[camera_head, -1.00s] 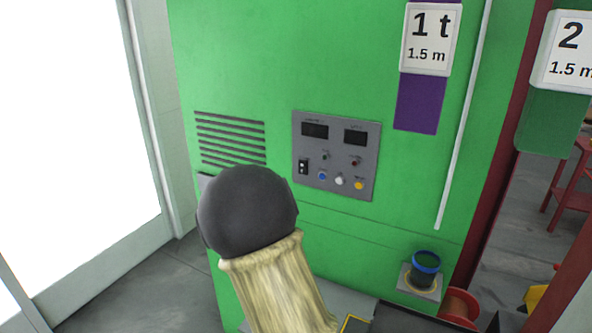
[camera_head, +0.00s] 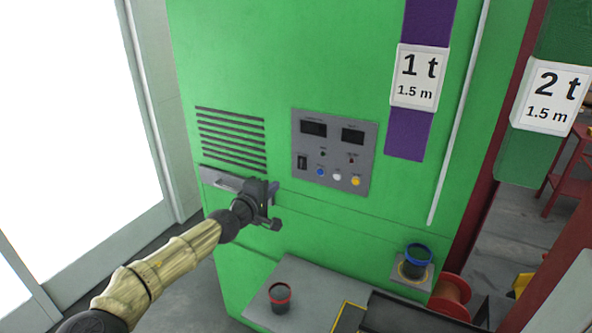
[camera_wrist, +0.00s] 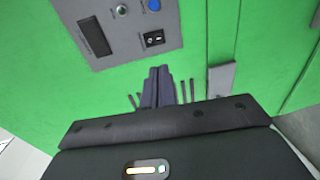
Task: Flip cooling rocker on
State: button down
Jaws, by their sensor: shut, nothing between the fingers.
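A black rocker switch (camera_head: 302,162) sits at the lower left of the grey control panel (camera_head: 368,138) on the green machine. It also shows in the wrist view (camera_wrist: 153,38), just beyond my fingertips, with small white marks on its face. Its label is too small to read, and I cannot tell which way it is tipped. My gripper (camera_head: 274,189) is in front of the machine, below and left of the rocker. In the wrist view, my fingers (camera_wrist: 158,76) are together and empty, pointing toward the panel's edge, apart from the rocker.
The panel has two dark displays, small toggles and blue (camera_head: 320,171), white and yellow buttons beside the rocker. Vent slots (camera_head: 231,138) lie left of it. A grey ledge (camera_head: 320,290) holds a red-rimmed cup (camera_head: 280,297). Signs (camera_head: 418,78) hang at right.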

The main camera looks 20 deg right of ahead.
aim_at(301, 168)
jog(key=shift+d, duration=0.1)
jog(key=p+x, duration=0.7)
jog(key=x, duration=0.6)
jog(key=shift+w+d, duration=0.3)
jog(key=shift+w+f, duration=0.15)
jog(key=shift+f, duration=0.05)
